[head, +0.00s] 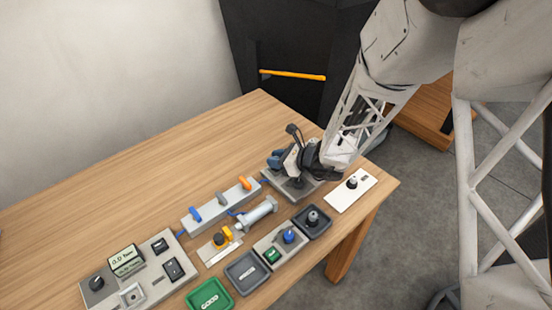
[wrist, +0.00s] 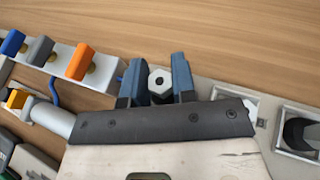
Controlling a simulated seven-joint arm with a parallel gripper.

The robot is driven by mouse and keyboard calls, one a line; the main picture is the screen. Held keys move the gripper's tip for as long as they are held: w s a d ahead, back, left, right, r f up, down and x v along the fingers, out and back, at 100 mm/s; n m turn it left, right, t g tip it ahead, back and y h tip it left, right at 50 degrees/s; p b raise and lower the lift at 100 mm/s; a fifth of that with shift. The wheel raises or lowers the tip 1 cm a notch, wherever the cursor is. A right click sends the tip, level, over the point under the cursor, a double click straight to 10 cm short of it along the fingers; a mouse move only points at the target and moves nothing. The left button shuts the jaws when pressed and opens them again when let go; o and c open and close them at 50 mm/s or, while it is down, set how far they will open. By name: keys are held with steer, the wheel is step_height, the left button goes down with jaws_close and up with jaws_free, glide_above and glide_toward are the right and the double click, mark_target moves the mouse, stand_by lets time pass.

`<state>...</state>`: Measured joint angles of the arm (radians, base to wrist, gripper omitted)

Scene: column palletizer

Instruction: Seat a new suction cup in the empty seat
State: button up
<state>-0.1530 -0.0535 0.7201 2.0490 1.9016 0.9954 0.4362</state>
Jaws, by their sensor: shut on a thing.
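My gripper (wrist: 157,75) is over the grey plate (wrist: 220,92) near the table's far right side. In the wrist view its two blue fingers stand on either side of a pale hexagonal fitting (wrist: 160,82) with a dark hole, and are shut on it. What lies under the fitting is hidden, so I cannot tell whether it is seated. To the right, a black cup-like part (wrist: 299,133) sits in a square pale frame. In the head view my gripper (head: 277,161) hides much of the plate (head: 296,189). No empty seat shows clearly.
A dark tray (head: 327,229) holds a grey knobbed part. A white card (head: 366,185) bears a black one. A holder has a blue part (head: 289,236) and a green part (head: 272,254). A lever block (head: 208,220), cylinder (head: 258,213), grey tray (head: 233,280) and green tray (head: 224,303) stand left.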

steer(key=shift+f, duration=0.75)
steer(key=o, duration=0.6)
steer(key=shift+d, duration=0.1)
steer(key=shift+v, duration=5.45)
steer(key=shift+s, duration=0.1)
steer(key=s+d+r+n+h, duration=0.4)
steer(key=s+r+n, duration=0.3)
steer(key=s, duration=0.1)
steer(key=s+d+r+n+g+h, duration=0.1)
steer(key=s+d+r+n+h, duration=0.3)
steer(key=s+r+n, duration=0.3)
steer(key=s+d+r+n+g+h, duration=0.1)
steer(key=s+d+r+n+h, duration=0.3)
steer(key=s+d+r+n, duration=0.2)
steer(key=shift+s+d+r+n+h, duration=0.15)
steer(key=shift+s+r+n, duration=0.4)
steer(key=shift+s+r, duration=0.4)
steer(key=shift+s+a+r+n+h, duration=0.15)
steer(key=shift+s+r+n, duration=0.45)
steer(key=shift+s, duration=0.6)
